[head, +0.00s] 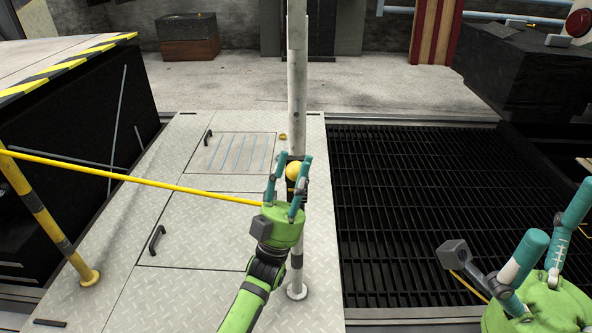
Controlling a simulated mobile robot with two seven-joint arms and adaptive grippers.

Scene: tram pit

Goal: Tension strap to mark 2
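A taut yellow strap (130,179) runs from a yellow-and-black post (42,212) at the left toward my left gripper. Its right end is lost behind the gripper. A tall pale post (297,75) stands on the plate floor, with a dark fitting and a round yellow knob (293,171) on it. My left gripper (293,158) is in front of the post. Its teal fingers are apart, with the knob showing between them; contact cannot be told. My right gripper (560,215) is at the lower right, fingers spread and empty. I see no numbered marks.
A dark floor grating (425,190) lies right of the post. Steel floor plates (200,215) with handles lie to the left. A platform with a striped edge (65,68) stands at the left. A dark block (520,65) is at the upper right. The concrete behind is mostly clear.

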